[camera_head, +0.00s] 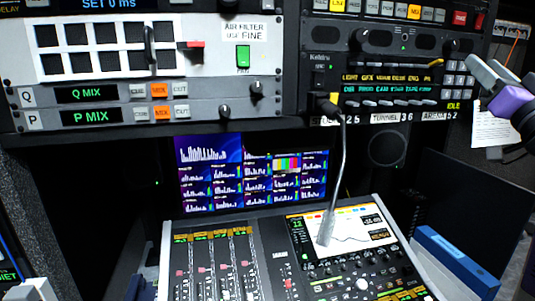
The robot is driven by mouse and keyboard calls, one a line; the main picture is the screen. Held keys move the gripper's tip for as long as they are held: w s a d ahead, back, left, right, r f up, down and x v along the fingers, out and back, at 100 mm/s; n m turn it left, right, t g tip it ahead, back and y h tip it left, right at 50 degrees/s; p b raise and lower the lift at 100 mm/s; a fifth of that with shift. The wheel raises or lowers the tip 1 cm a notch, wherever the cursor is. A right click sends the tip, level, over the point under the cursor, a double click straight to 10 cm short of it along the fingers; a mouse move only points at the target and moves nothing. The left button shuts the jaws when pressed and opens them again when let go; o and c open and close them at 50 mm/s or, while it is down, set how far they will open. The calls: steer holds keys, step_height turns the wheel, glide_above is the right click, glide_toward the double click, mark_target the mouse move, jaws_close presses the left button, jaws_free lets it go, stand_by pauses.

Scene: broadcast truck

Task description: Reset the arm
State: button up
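My gripper (484,64) is at the right edge of the head view, with light grey fingers, a purple part and a dark wrist. The two fingers look apart, with a narrow gap and nothing seen between them. It is raised in front of the right end of the equipment rack, above the level of the mixing console. The rest of my arm is cut off by the picture's edge.
A mixing console (262,262) with faders and a screen fills the lower middle. Behind are a monitor (252,178) and a rack panel (200,75). A blue binder-like object (455,262) lies right; paper (492,130) hangs behind my gripper.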

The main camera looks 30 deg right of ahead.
steer(key=a+f+b, duration=0.1)
steer(key=a+f, duration=0.5)
steer(key=f, duration=0.5)
steer(key=a+f+m+g, duration=0.1)
steer(key=a+f, duration=0.6)
steer(key=f, duration=0.4)
steer(key=a+f+b, duration=0.1)
steer(key=a+f, duration=0.5)
steer(key=f, duration=0.5)
steer(key=s+a+f+n+g+y+b, duration=0.1)
steer(key=s+a+f+n+y, duration=0.3)
steer(key=s+a+f, duration=0.6)
steer(key=s+a+f+n+g+y+b, duration=0.1)
steer(key=s+a+f+n+g+y, duration=0.2)
steer(key=s+a+f+n+y, duration=0.2)
steer(key=s+a+f+y, duration=0.3)
steer(key=s+a+f, duration=0.3)
steer(key=a, duration=0.4)
steer(key=shift+f+y, duration=0.3)
